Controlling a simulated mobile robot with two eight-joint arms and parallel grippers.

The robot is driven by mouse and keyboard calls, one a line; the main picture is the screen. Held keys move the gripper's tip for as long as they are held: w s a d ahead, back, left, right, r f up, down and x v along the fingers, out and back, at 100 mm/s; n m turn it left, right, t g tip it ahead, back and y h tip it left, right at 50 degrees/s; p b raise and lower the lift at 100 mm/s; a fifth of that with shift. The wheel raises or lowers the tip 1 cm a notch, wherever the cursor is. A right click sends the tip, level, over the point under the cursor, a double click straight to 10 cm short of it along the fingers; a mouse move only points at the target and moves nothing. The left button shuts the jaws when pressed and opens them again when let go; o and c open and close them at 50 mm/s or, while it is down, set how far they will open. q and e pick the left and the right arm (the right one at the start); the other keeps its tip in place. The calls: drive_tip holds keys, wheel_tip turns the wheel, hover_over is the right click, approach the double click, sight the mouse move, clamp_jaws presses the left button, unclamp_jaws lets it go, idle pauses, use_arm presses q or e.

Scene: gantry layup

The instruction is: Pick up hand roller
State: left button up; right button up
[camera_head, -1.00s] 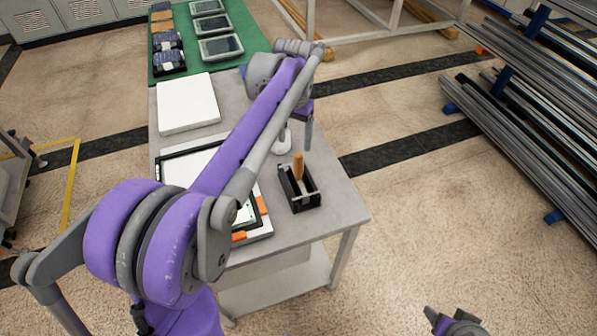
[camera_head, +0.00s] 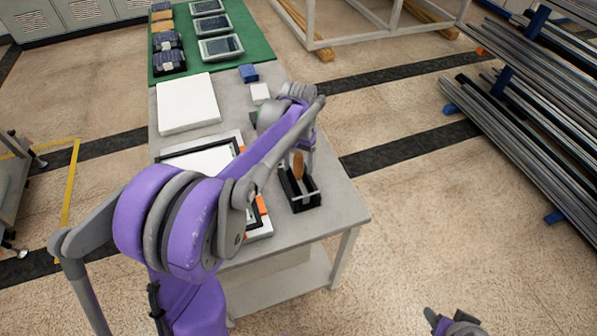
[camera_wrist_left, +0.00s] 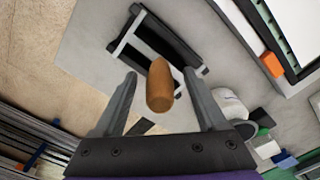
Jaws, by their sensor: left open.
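The hand roller's wooden handle (camera_head: 298,167) stands up from a black holder (camera_head: 300,203) near the table's right front corner. In the left wrist view the handle (camera_wrist_left: 160,88) points toward the camera, with the holder (camera_wrist_left: 155,45) behind it. My left gripper (camera_head: 301,152) is open at the handle's upper end. In the wrist view its two fingers (camera_wrist_left: 160,76) lie on either side of the handle, with gaps visible on both sides. The roller's lower part is hard to make out in the holder. Part of my right arm's end (camera_head: 455,323) shows at the bottom edge; its jaws are unclear.
A framed white panel (camera_head: 245,143) with orange corners lies left of the holder, partly behind my arm. A white slab (camera_head: 187,103), a blue block (camera_head: 249,73) and a green mat (camera_head: 255,47) are farther back. A metal stock rack (camera_head: 540,100) stands right.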

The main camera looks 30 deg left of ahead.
use_arm(q)
clamp_jaws()
idle(0.5)
wheel_tip(320, 180, up, 10)
drive_tip(key=shift+r, duration=0.1)
idle(0.4)
drive_tip(key=c, duration=0.7)
unclamp_jaws()
clamp_jaws()
